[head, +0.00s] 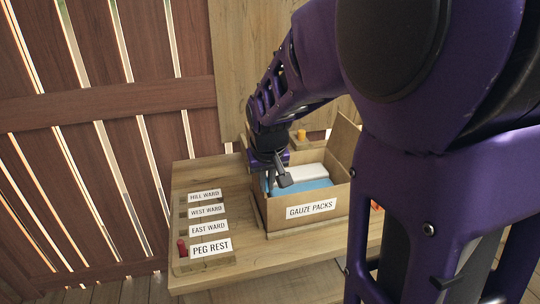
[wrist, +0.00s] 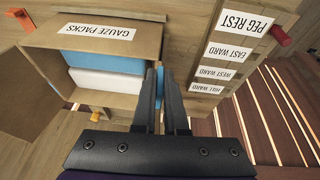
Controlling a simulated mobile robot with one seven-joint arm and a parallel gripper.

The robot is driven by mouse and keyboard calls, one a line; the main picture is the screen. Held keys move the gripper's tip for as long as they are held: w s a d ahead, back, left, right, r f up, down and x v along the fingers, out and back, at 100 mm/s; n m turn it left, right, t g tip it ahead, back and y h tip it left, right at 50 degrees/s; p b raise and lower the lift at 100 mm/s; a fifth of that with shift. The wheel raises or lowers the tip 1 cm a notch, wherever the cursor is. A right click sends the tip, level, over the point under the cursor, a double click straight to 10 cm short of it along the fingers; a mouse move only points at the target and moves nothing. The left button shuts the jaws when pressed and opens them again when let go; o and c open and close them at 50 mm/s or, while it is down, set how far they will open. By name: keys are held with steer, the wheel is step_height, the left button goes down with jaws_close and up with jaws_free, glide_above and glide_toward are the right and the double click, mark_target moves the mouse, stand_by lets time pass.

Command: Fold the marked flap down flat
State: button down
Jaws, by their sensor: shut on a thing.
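An open cardboard box (head: 275,213) labelled GAUZE PACKS stands on the wooden table; it also shows in the wrist view (wrist: 120,48). A blue pack (head: 305,186) and a white pack (head: 308,172) lie inside. A flap (head: 341,136) stands up at its right side; the wrist view shows it at the left (wrist: 22,95). My gripper (head: 277,178) is at the box's left side, pointing down. In the wrist view its two fingers (wrist: 163,80) are close together, with a blue strip between them. They seem shut on the left flap, mostly hidden by the fingers.
A board labelled PEG REST (head: 210,264), with several labels and a red peg (head: 182,248), lies left of the box. A plank fence stands behind the table.

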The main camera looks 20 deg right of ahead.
steer(key=shift+d+f+b, duration=0.2)
steer(key=shift+f+b, duration=0.05)
steer(key=shift+b, duration=0.15)
steer(key=shift+d+r+y, duration=0.1)
steer(key=shift+r+y, duration=0.1)
steer(key=shift+y, duration=0.3)
steer(key=shift+f+b, duration=0.1)
steer(key=shift+b, duration=0.2)
steer(key=shift+d+m+y+b, duration=0.3)
steer(key=shift+d+y+b, duration=0.3)
steer(key=shift+y+b, duration=0.45)
